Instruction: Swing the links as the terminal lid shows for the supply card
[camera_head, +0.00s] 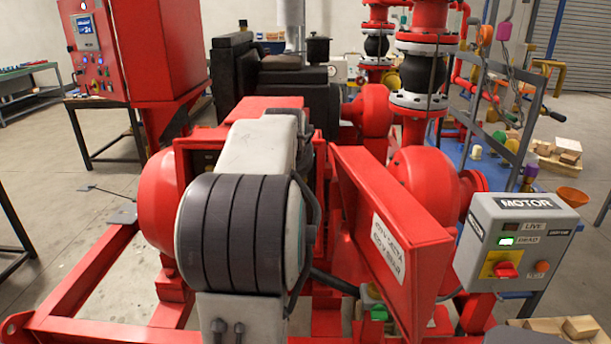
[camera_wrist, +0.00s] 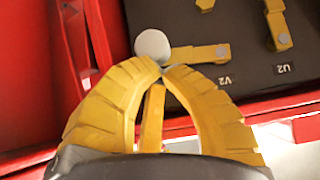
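The red lid (camera_head: 388,215) stands open on the motor's terminal box. In the wrist view, the dark terminal board (camera_wrist: 187,20) carries yellow links. One link (camera_wrist: 198,54) runs sideways beside a grey-white round knob (camera_wrist: 152,44), above the upside-down V2 mark. Another link (camera_wrist: 276,25) lies by U2. My gripper (camera_wrist: 164,69) has its fingertips together just below the knob; touching is unclear. A yellow bar (camera_wrist: 152,118) shows between the fingers; I cannot tell what it belongs to. The supply card is not identifiable.
The grey MOTOR box (camera_head: 515,245) at right has a red switch on yellow and a green light lit beside the lower label. Red box walls (camera_wrist: 40,80) border the board closely. Red pipework and pumps (camera_head: 420,95) stand behind.

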